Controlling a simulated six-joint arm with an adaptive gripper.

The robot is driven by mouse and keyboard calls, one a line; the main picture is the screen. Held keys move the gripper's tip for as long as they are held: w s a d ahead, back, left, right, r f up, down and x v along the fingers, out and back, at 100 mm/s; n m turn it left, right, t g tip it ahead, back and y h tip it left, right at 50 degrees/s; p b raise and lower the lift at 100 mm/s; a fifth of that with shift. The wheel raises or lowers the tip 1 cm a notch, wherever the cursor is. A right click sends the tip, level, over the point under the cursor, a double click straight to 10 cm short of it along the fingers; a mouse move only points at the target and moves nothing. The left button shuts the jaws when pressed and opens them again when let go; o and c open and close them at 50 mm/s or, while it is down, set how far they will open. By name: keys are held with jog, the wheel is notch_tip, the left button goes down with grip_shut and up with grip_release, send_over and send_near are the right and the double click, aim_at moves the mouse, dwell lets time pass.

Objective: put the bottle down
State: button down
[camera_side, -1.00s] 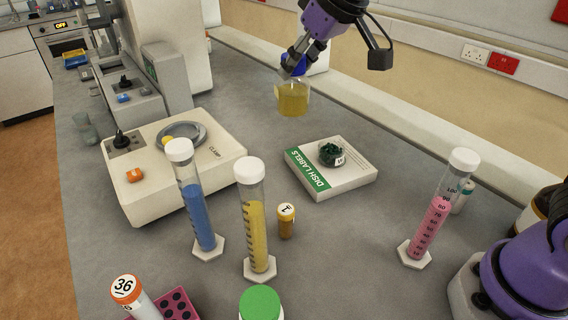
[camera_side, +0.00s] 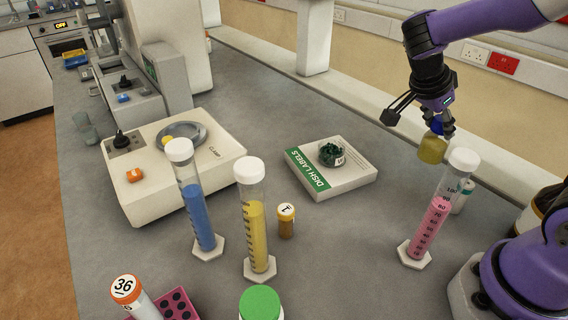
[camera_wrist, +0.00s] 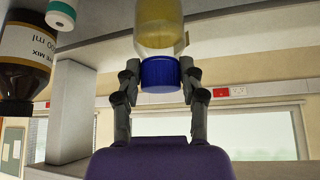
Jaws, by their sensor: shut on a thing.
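The bottle (camera_side: 432,148) holds yellow liquid and has a blue cap. My gripper (camera_side: 440,127) is shut on it near the cap and holds it in the air on the right, behind the pink-filled cylinder. In the side view the bottle hangs cap up, slightly tilted, and my fingers partly hide the cap. In the wrist view the bottle (camera_wrist: 158,25) is cut off by the top edge, and its blue cap (camera_wrist: 160,74) sits between the two fingers of my gripper (camera_wrist: 160,72).
The pink-filled cylinder (camera_side: 430,228) stands just in front of the bottle, with a small white container (camera_side: 464,197) beside it. Blue (camera_side: 197,215) and yellow (camera_side: 257,235) cylinders stand left.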

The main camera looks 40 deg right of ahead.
aim_at(430, 138)
jog(key=shift+f, duration=2.3)
jog(key=shift+f, duration=0.1)
jog(key=shift+c, duration=2)
grip_release()
jog(key=v, duration=1.2)
jog(key=s+a+n+t+y, duration=0.6)
jog(key=a+n, duration=0.4)
jog(key=n, duration=1)
jog(key=shift+s+r+n+t, duration=0.3)
jog(key=shift+n+t, duration=0.1)
jog(key=shift+t, duration=0.2)
